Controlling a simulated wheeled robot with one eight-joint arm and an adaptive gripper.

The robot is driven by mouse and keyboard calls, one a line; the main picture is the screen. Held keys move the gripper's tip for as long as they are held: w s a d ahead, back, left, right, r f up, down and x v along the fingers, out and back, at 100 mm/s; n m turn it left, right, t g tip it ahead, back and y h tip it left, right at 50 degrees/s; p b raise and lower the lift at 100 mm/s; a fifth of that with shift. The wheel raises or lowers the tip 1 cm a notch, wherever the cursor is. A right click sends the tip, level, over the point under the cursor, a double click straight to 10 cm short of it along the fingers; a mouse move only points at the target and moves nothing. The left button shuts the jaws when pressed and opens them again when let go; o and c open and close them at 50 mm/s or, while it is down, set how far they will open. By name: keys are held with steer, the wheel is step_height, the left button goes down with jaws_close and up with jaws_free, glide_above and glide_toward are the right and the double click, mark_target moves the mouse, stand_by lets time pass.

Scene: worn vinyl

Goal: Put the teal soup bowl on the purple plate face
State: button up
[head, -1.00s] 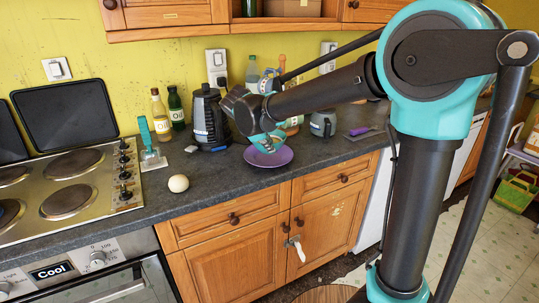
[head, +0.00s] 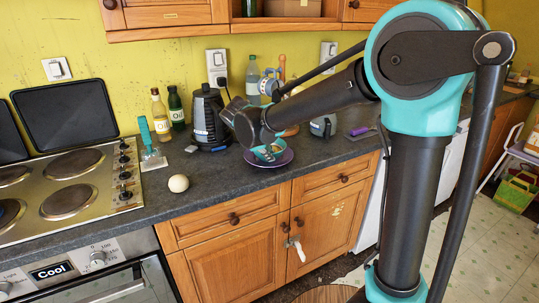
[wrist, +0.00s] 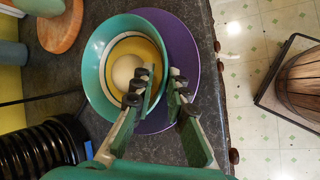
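The teal soup bowl (wrist: 97,77) is upright over the purple plate (wrist: 187,55) in the wrist view, left of the plate's middle. Its inside shows yellow and white rings and a pale round centre, whether an object or pattern I cannot tell. In the head view the bowl (head: 264,153) appears to rest on the plate (head: 252,163), partly hidden by my gripper (head: 271,151). In the wrist view my gripper (wrist: 162,72) straddles the bowl's near-right rim, one finger inside and one outside. The fingers are apart, with a gap at the rim.
A bottle (head: 252,78), a grey mug (head: 323,126) and a purple-handled tool (head: 362,131) are behind and right. The counter in front is clear.

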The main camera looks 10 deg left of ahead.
steer(key=v, duration=1.1)
steer(key=s+d+f+m+g+y, duration=0.1)
steer(key=s+d+f+m, duration=0.1)
steer(key=d+f+m, duration=0.6)
steer(key=s+d+f+m+g, duration=0.15)
steer(key=d+f, duration=0.25)
steer(key=d, duration=0.8)
steer(key=s+d+f+m+y, duration=0.2)
steer(key=s+d+f+m, duration=0.7)
steer(key=s+d+f, duration=0.2)
steer(key=shift+s+f+m+y, duration=0.2)
steer(key=shift+s+m+y, duration=0.15)
steer(key=shift+s, duration=0.75)
